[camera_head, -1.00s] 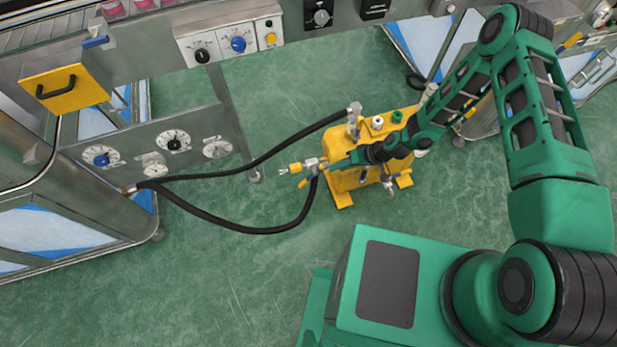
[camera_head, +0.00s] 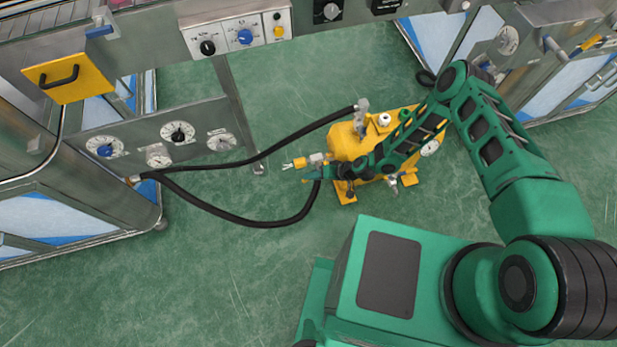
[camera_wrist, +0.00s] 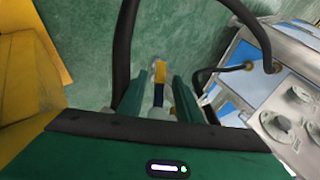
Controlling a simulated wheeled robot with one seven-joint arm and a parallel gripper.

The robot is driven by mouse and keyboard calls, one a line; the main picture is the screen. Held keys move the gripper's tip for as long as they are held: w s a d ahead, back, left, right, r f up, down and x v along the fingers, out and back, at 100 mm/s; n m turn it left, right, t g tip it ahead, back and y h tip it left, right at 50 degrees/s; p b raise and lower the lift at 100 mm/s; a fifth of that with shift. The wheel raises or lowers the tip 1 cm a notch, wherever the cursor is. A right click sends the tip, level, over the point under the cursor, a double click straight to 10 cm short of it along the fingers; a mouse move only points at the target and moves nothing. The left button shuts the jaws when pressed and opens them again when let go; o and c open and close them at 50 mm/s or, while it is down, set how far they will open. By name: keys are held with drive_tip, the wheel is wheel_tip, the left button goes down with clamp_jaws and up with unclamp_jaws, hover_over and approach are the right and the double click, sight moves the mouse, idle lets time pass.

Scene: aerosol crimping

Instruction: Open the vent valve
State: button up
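A small metal valve fitting (camera_head: 318,158) with a yellow part (camera_head: 299,162) sits at the near left of the yellow tank unit (camera_head: 345,143), where a black hose ends. I take it for the vent valve but cannot be sure. My gripper (camera_head: 311,174) is right beside it, low, pointing left. In the wrist view, my gripper (camera_wrist: 158,102) has its two green fingers apart. A yellow-tipped piece with a dark blue stem (camera_wrist: 159,76) shows between them, with room on both sides. The fingers partly hide the fitting, and contact is not clear.
Black hoses (camera_head: 262,223) loop from the steel cabinet at the left to the yellow unit. Another hose fitting (camera_head: 362,104) stands on the unit's top, beside a white cap (camera_head: 384,119). A panel with dials (camera_head: 178,132) is at left. Green floor is clear in front.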

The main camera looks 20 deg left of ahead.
drive_tip(key=shift+x, duration=1.7)
clamp_jaws()
drive_tip(key=shift+w, duration=0.1)
